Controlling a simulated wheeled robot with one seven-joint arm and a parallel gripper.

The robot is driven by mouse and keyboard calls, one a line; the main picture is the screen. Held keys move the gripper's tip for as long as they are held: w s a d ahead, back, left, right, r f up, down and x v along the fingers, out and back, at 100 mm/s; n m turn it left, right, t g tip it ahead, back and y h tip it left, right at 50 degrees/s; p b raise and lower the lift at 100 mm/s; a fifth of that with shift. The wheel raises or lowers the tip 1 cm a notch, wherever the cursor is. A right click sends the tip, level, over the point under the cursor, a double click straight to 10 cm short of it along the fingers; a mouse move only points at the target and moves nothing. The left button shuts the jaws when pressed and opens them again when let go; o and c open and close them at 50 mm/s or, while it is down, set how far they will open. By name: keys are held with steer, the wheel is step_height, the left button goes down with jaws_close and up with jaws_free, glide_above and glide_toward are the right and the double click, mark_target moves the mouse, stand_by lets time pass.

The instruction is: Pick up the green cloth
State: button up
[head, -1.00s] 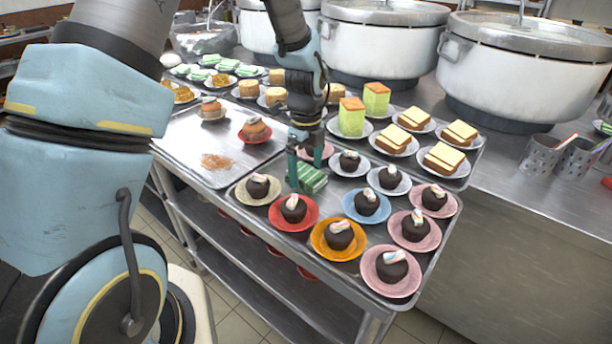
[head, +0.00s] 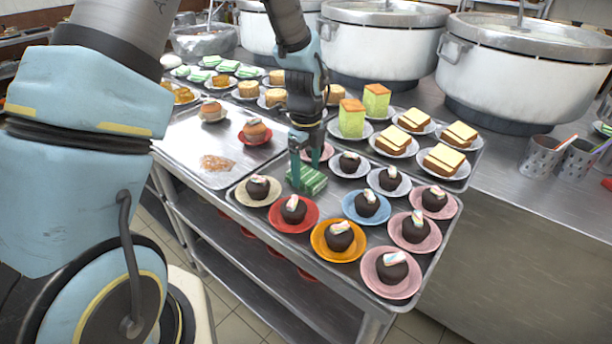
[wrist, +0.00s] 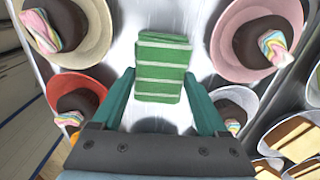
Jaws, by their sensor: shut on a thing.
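The green cloth (head: 311,184) is a folded, striped bundle on the tray of dark cakes. My gripper (head: 305,172) points down at it from above, with its two teal fingers on either side. In the wrist view the cloth (wrist: 162,68) lies between the fingertips of my gripper (wrist: 160,85), which is shut on it. The white stripes run across the cloth. I see no clear gap between the cloth and the tray.
Dark cakes on coloured plates crowd around the cloth, including a red plate (head: 291,224) and a blue plate (head: 350,209). Brown crumbs (head: 217,163) lie on the left tray (head: 190,140). Large white pots (head: 372,45) stand behind.

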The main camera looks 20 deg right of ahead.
mark_target(306, 174)
step_height(306, 174, up, 10)
steer(key=b, duration=0.1)
steer(key=shift+b, duration=0.35)
